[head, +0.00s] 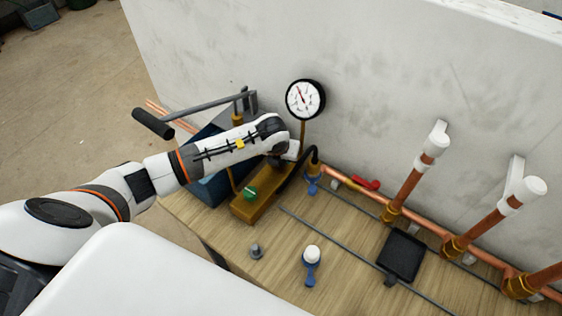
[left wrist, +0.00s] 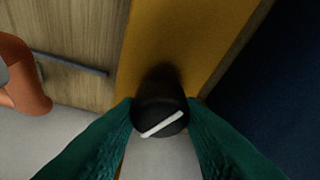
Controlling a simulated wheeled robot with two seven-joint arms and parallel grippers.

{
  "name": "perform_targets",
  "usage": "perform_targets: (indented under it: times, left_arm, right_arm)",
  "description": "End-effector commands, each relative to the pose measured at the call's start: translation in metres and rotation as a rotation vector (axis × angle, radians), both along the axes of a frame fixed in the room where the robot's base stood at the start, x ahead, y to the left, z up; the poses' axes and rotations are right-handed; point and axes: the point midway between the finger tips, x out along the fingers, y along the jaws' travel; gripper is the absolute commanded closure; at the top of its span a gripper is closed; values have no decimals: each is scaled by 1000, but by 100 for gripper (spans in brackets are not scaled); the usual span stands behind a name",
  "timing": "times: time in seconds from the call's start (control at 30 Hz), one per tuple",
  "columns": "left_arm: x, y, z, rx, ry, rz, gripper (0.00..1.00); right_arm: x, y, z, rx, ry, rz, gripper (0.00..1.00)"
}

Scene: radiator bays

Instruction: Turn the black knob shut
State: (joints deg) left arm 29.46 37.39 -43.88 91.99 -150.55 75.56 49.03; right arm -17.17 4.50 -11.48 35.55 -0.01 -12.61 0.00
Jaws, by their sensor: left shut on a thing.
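The black knob (left wrist: 160,104) sits on a brass-yellow block, which shows in the head view (head: 262,204) on the bench. A white line on the knob's face slants from lower left to upper right. My left gripper (left wrist: 161,118) is shut on the knob, with one teal finger on each side. In the head view my left arm reaches over the block and hides the black knob and the fingertips. My right gripper is not in view.
A pressure gauge (head: 305,99) stands behind the block, close to the wall. A blue tank (head: 203,178) with a pump lever (head: 152,123) is at its left. Copper pipes (head: 407,188) run along the right. A white-topped blue valve (head: 312,262) and a black tray (head: 402,253) are in front.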

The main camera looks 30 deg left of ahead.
Motion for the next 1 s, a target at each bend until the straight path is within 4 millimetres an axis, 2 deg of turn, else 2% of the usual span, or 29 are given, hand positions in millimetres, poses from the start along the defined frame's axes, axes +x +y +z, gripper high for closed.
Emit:
perform_targets:
  times: [0.03,0.4,1.0]
  left_arm:
    - [1,2,-5,2,-5,-45,89]
    - [1,3,-5,2,-5,-396,89]
    - [2,4,-3,1,-4,-929,89]
  right_arm:
    - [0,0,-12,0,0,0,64]
    - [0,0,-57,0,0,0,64]
    - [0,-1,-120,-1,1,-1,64]
